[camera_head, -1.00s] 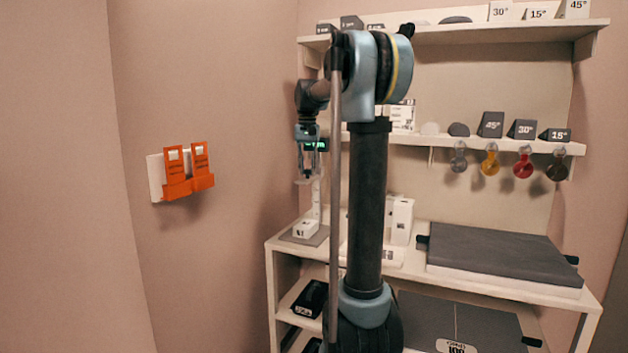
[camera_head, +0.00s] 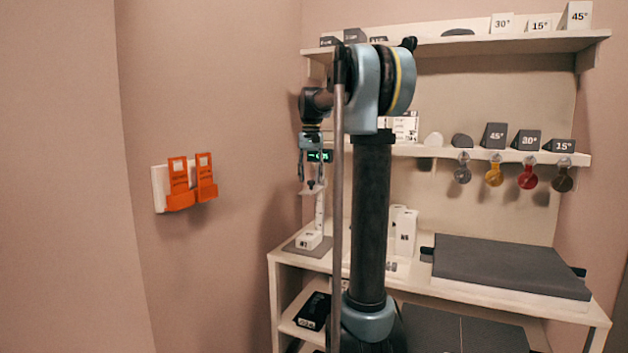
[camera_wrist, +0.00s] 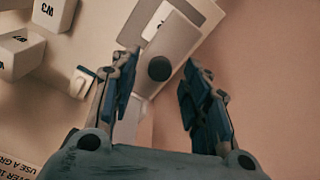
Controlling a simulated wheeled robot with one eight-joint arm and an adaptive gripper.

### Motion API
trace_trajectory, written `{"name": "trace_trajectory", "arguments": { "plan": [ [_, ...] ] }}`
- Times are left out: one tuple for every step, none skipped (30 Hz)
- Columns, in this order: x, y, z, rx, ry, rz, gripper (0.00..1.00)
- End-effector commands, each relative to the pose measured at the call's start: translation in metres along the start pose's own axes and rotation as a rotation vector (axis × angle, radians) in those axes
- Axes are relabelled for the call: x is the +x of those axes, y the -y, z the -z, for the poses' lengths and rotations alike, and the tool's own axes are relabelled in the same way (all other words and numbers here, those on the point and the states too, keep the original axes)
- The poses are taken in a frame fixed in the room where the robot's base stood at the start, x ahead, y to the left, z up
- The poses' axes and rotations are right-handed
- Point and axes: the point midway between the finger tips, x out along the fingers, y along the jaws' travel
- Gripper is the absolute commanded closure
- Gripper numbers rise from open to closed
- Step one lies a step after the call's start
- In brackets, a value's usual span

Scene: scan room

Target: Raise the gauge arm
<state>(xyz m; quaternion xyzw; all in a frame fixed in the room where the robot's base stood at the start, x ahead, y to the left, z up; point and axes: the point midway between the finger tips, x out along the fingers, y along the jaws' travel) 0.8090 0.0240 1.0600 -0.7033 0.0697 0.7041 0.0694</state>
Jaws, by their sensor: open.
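My gripper (camera_head: 313,178) is directly above that arm, pointing down, open and empty. In the wrist view the round dark knob (camera_wrist: 159,68) shows between the spread fingertips of my gripper (camera_wrist: 162,68), nearer the left finger. I cannot tell whether a finger touches it.
A grey mat (camera_head: 290,246) lies under the gauge. White boxes (camera_head: 405,231) and a dark grey pad (camera_head: 500,263) are to its right on the bench. Shelves with wedges (camera_head: 495,135) and hanging discs (camera_head: 494,174) are behind. Orange holders (camera_head: 180,184) hang on the left wall.

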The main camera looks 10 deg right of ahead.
Motion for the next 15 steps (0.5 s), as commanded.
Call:
{"name": "trace_trajectory", "arguments": {
  "plan": [
    [-0.006, 0.000, 0.000, 0.000, 0.000, 0.000, 0.57],
    [-0.010, 0.000, 0.000, 0.000, 0.000, 0.000, 0.57],
    [-0.016, 0.000, 0.000, 0.000, 0.000, 0.000, 0.57],
    [-0.022, 0.000, 0.000, 0.000, 0.000, 0.000, 0.57],
    [-0.027, 0.000, 0.000, 0.000, 0.000, 0.000, 0.57],
    [-0.035, 0.000, 0.000, 0.000, 0.000, 0.000, 0.57],
    [-0.040, 0.000, 0.000, 0.000, 0.000, 0.000, 0.57],
    [-0.046, 0.000, 0.000, 0.000, 0.000, 0.000, 0.57],
    [-0.053, 0.000, 0.000, 0.000, 0.000, 0.000, 0.57],
    [-0.059, 0.000, 0.000, 0.000, 0.000, 0.000, 0.57],
    [-0.064, 0.000, 0.000, 0.000, 0.001, 0.000, 0.57],
    [-0.071, 0.000, 0.000, 0.000, 0.001, 0.000, 0.57],
    [-0.076, 0.000, 0.000, 0.000, 0.001, 0.000, 0.57],
    [-0.081, 0.000, 0.000, 0.000, 0.001, 0.000, 0.57],
    [-0.087, 0.000, 0.000, 0.000, 0.001, 0.000, 0.57]
  ]
}}
